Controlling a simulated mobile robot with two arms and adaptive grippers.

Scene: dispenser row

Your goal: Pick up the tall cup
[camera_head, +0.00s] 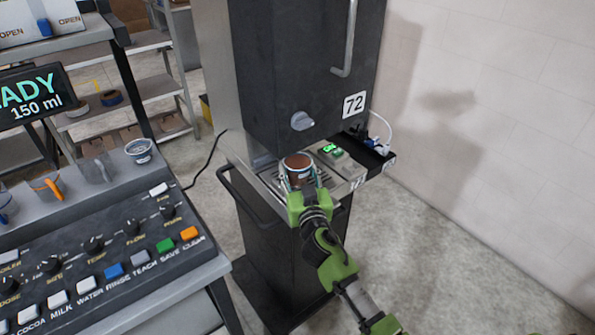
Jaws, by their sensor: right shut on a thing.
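A round cup (299,163) with a brown top and a pale, dark-banded side is at the tray of the dark dispenser numbered 72. My right gripper (301,181), green, is shut on this cup from the near side. The gripper hides the cup's lower part, so I cannot tell whether its base touches the tray (270,182). From this angle I cannot judge the cup's height well. My left gripper is not in view.
The dispenser body (310,70) overhangs the cup, with a grey knob (303,121) above it. A small device with a green display (335,151) stands right of the cup. A button console (110,240) with several cups stands at left. Floor at right is clear.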

